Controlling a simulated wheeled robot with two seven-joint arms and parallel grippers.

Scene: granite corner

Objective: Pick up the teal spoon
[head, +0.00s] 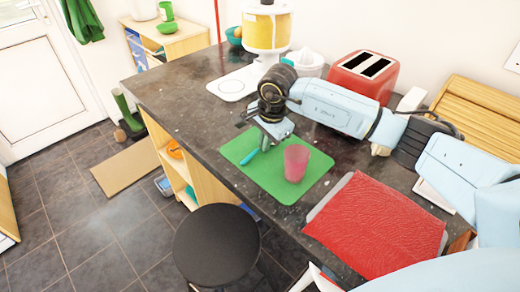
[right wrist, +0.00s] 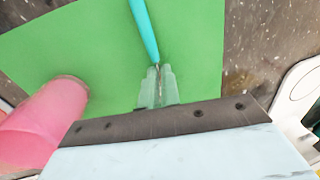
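The teal spoon (head: 249,157) is at the left part of the green mat (head: 245,143), partly hidden by my right gripper. My right gripper (head: 265,141) points down over the mat with its fingers close together. In the right wrist view, the spoon (right wrist: 145,32) runs from the top edge down to the fingertips (right wrist: 157,72). Its near end lies between them, and the fingers look closed on it. I cannot tell whether the spoon is clear of the mat. My left gripper is not in view.
A pink cup (head: 296,163) stands on the mat close to the right gripper; it also shows in the right wrist view (right wrist: 45,125). A red mat (head: 375,226) lies to the right, a red toaster (head: 362,77) behind. A black stool (head: 215,245) stands before the counter.

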